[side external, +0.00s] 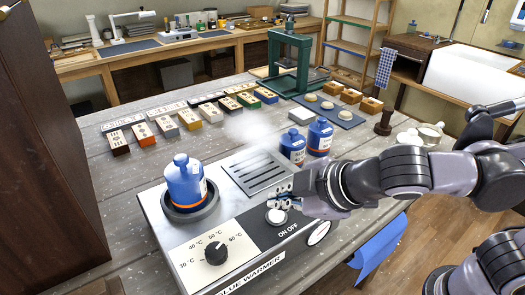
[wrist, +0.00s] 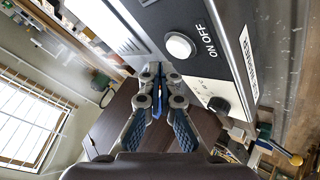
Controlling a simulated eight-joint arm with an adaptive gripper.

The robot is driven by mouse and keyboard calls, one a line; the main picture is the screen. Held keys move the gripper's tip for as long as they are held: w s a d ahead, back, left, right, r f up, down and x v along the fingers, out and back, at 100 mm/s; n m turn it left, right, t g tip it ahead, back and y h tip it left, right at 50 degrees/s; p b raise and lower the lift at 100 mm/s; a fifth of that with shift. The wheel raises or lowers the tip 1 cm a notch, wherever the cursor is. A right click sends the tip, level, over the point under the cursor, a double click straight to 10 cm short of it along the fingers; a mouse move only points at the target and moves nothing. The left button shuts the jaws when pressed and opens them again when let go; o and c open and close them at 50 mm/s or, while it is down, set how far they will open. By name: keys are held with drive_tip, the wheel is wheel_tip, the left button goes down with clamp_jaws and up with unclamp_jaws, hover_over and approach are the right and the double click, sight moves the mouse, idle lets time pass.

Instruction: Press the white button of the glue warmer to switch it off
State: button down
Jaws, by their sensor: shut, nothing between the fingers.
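The glue warmer (side external: 170,240) is a pale metal box on the grey plank table, with a black panel marked ON OFF. Its round white button (side external: 276,215) sits on that panel; it also shows in the wrist view (wrist: 180,46), unobstructed. My gripper (side external: 282,196) is just above and behind the button in the side view. In the wrist view my gripper (wrist: 156,76) has its fingertips together and empty, beside the button in the picture. I see no clear contact; the exact gap cannot be told. Whether the button is pressed in cannot be told.
A blue bottle (side external: 186,185) stands in the warmer's round well. A black temperature knob (side external: 216,253) is left of the button; a slotted grille (side external: 257,173) lies behind. Two blue bottles (side external: 320,137) stand close behind my gripper. White haze hangs above the table behind the grille.

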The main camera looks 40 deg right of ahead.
sight(281, 216)
drive_tip(key=shift+r, duration=3)
drive_tip(key=d+f+m, duration=0.2)
drive_tip(key=d, duration=0.2)
drive_tip(key=w+d+f+m+g+h, duration=0.1)
drive_tip(key=d+f, duration=0.1)
drive_tip(key=d, duration=0.2)
drive_tip(key=d+f+m, duration=0.2)
drive_tip(key=d, duration=0.2)
drive_tip(key=shift+w+m, duration=0.15)
drive_tip(key=shift+m, duration=0.15)
drive_tip(key=d+f+m, duration=0.1)
drive_tip(key=d+m, duration=0.1)
drive_tip(key=d, duration=0.1)
drive_tip(key=s+d+f+m, duration=0.1)
drive_tip(key=d+f+m, duration=0.1)
drive_tip(key=d, duration=0.1)
drive_tip(key=s+d+f+m, duration=0.1)
drive_tip(key=d+f, duration=0.1)
drive_tip(key=d, duration=0.1)
drive_tip(key=shift+s+d+f+m+g+h, duration=0.1)
drive_tip(key=shift+s+d+m+g+h, duration=0.1)
drive_tip(key=shift+d+m+g+h, duration=0.2)
